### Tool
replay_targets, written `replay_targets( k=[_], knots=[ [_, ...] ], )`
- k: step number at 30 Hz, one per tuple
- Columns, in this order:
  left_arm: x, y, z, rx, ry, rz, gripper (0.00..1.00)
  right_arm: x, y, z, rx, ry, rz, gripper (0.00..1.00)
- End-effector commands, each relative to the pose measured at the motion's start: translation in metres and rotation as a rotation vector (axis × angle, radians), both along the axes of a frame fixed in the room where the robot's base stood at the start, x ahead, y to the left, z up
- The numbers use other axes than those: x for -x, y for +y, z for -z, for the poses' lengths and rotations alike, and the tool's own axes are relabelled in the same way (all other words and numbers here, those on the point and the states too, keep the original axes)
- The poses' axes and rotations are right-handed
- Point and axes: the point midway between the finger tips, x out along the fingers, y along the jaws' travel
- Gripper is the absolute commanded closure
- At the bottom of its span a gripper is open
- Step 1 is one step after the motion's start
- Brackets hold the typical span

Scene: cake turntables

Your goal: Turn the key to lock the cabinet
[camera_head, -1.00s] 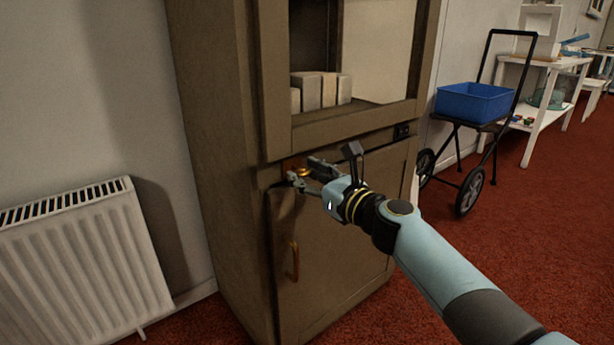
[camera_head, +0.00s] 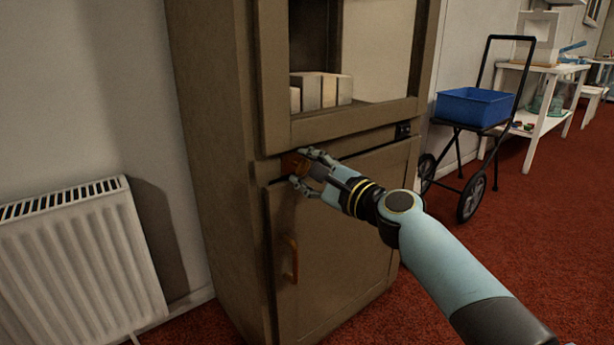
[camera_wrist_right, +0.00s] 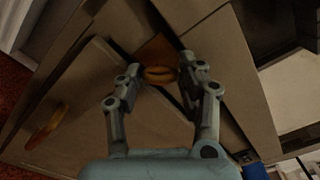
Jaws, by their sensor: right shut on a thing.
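The brown cabinet (camera_head: 208,150) stands upright, with an upper glazed door and a lower door (camera_head: 345,225) with a brass handle (camera_head: 291,260). My right gripper (camera_head: 299,168) is at the orange-brown lock plate (camera_wrist_right: 157,48) by the lower door's top left corner. In the right wrist view, the key's gold ring-shaped bow (camera_wrist_right: 160,75) lies between the two fingertips of the gripper (camera_wrist_right: 162,76), in front of the plate. The gripper is shut on the key. The key's shaft is hidden. In the head view the fingers cover most of the key. My left gripper is out of view.
A white radiator (camera_head: 80,260) is on the wall at left. A black trolley with a blue crate (camera_head: 474,106) stands right of the cabinet, before a white table (camera_head: 545,110). Pale blocks (camera_head: 320,91) sit behind the upper door. Red carpet is clear at right.

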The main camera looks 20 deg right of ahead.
Motion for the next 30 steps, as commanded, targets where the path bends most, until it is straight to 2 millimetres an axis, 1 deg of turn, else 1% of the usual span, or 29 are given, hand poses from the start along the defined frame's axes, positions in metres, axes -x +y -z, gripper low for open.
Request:
replay_targets(
  k=[1,15,21,30],
  knots=[
    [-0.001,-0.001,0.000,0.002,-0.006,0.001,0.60,0.000,0.000,0.003,0.040,-0.013,-0.001,0.94],
    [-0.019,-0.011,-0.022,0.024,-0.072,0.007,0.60,0.000,0.001,0.003,0.423,-0.150,-0.003,0.94],
    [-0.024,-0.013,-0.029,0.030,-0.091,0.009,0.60,0.000,0.001,0.003,0.529,-0.190,-0.003,0.94],
    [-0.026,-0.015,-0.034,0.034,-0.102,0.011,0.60,0.001,0.001,0.002,0.607,-0.216,-0.004,0.94]
  ],
)
